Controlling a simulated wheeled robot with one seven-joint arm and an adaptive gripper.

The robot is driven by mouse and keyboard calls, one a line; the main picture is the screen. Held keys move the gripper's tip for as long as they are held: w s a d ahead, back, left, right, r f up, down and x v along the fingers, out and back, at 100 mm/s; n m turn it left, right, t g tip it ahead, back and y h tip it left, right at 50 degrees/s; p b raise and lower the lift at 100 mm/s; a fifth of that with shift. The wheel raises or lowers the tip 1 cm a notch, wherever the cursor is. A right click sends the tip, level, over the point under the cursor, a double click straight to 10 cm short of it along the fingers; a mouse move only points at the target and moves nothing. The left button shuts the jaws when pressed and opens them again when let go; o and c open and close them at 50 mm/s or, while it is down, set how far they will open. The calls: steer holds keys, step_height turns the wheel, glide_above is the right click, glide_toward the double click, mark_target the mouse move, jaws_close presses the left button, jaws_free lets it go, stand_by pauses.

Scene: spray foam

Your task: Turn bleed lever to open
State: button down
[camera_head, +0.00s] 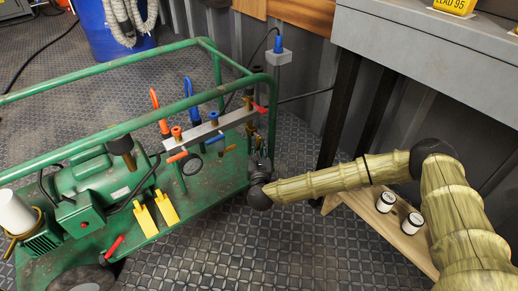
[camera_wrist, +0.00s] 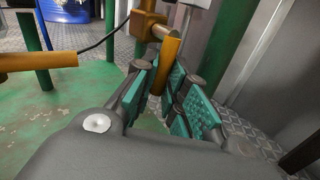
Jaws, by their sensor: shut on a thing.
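My gripper (camera_wrist: 170,88) has teal-padded fingers closed around an orange-brown lever (camera_wrist: 171,50). The lever slants down between the pads from a brass valve body (camera_wrist: 149,22), and its lower end is partly hidden by the fingers. In the head view my gripper (camera_head: 258,158) is at the right end of the green frame's grey manifold bar (camera_head: 236,119), below a red lever (camera_head: 260,108). The held lever is hard to make out there. I cannot read any label that names the bleed lever.
Another orange handle (camera_wrist: 40,62) sticks in from the left in the wrist view. The green cart (camera_head: 95,195) carries a motor, hoses and yellow pedals (camera_head: 166,208). A grey bench (camera_head: 430,50) stands right; a low wooden shelf (camera_head: 405,240) holds two small jars.

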steer(key=shift+w+d+f+n+t, duration=0.15)
steer(key=shift+d+n+t, duration=0.1)
steer(key=shift+n+t, duration=0.25)
steer(key=c, duration=1.5)
jaws_free()
steer(key=shift+o, duration=0.2)
steer(key=s, duration=0.8)
steer(key=shift+d+f, duration=0.15)
steer(key=shift+f, duration=0.15)
